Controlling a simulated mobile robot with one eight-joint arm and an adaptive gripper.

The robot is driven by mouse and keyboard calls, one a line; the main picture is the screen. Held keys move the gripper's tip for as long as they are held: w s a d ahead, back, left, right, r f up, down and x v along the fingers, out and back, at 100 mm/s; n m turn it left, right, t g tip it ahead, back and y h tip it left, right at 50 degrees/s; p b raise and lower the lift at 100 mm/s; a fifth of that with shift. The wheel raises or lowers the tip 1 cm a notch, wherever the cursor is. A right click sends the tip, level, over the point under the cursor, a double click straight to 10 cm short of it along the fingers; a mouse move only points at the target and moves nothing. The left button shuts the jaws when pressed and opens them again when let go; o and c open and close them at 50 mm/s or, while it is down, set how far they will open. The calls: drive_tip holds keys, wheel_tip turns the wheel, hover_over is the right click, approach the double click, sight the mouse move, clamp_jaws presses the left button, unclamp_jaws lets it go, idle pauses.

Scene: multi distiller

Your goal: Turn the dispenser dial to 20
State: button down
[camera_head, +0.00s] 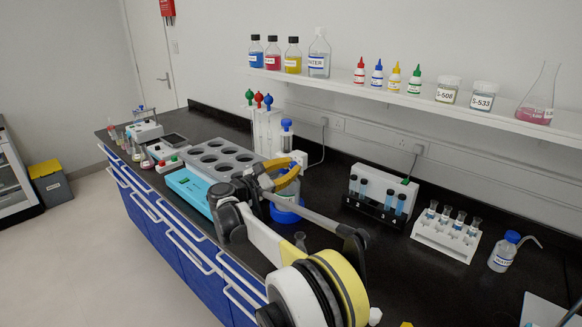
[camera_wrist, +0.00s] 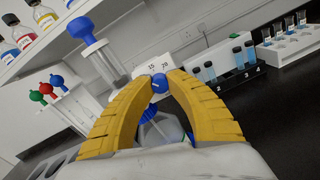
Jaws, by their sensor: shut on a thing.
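The dispenser (camera_head: 286,140) stands on the black bench, with a blue plunger top and a blue base around a clear bottle. In the wrist view its clear column (camera_wrist: 108,65) rises at the left. The blue dial (camera_wrist: 159,84) sits between the tips of my yellow gripper (camera_wrist: 160,78), which is shut on it. A white scale with 15 and 20 (camera_wrist: 160,67) shows just above the dial. I cannot make out a pointer mark on the dial. In the head view my gripper (camera_head: 298,167) reaches the dispenser and mostly hides the dial.
A grey rack with round holes (camera_head: 212,150) stands left of the dispenser. A tube rack (camera_head: 372,209), a white vial rack (camera_head: 436,243) and a wash bottle (camera_head: 503,252) stand to the right. A shelf (camera_head: 432,98) with bottles runs above.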

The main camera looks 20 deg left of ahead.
drive_tip(key=m+p, duration=0.1)
drive_tip(key=m, duration=0.6)
drive_tip(key=shift+m, duration=0.4)
drive_tip(key=m, duration=0.4)
drive_tip(key=shift+y+p, duration=0.4)
drive_tip(key=shift+m, duration=2)
drive_tip(key=c, duration=1.5)
unclamp_jaws()
drive_tip(key=shift+d, duration=0.1)
drive_tip(key=shift+c, duration=0.2)
